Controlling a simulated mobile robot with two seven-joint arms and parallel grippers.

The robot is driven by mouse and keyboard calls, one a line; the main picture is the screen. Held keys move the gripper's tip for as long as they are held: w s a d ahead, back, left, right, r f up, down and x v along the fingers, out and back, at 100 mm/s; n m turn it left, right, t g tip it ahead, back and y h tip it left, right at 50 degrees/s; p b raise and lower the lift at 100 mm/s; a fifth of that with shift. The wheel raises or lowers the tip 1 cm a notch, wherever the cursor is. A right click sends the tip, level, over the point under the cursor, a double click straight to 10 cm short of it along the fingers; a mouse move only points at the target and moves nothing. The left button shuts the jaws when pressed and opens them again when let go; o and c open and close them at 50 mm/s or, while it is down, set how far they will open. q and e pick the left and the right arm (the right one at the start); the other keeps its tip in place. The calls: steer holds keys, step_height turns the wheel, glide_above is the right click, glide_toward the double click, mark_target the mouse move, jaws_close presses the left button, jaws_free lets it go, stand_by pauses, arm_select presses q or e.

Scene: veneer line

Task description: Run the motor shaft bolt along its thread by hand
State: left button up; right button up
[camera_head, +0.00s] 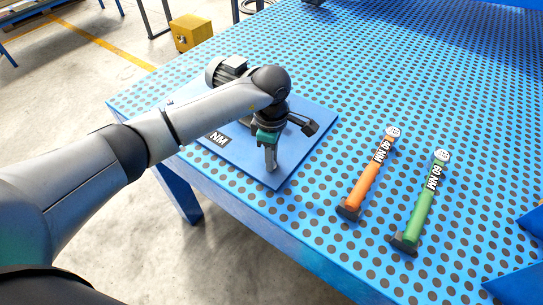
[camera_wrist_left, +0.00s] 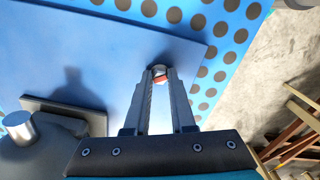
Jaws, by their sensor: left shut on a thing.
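My left gripper (camera_head: 271,165) points down over the blue plate (camera_head: 275,178), near its front corner. In the left wrist view the fingertips (camera_wrist_left: 159,80) close on a small round grey bolt head (camera_wrist_left: 158,69) with a red band below it. The bolt's thread and lower end are hidden. The motor (camera_head: 226,69) stands at the back of the plate, partly behind my arm. A dark base plate and a grey cylinder (camera_wrist_left: 18,120), perhaps parts of the motor, show at the left of the wrist view. My right gripper is not in view.
An orange wrench (camera_head: 364,184) marked 40 NM and a green wrench (camera_head: 421,208) marked 60 NM lie right of the plate on the blue dotted table (camera_head: 330,110). A yellow box (camera_head: 190,33) stands on the floor behind. The table's back right is mostly clear.

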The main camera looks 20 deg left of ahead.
arm_select(q)
jaws_close()
steer(key=shift+n, duration=0.3)
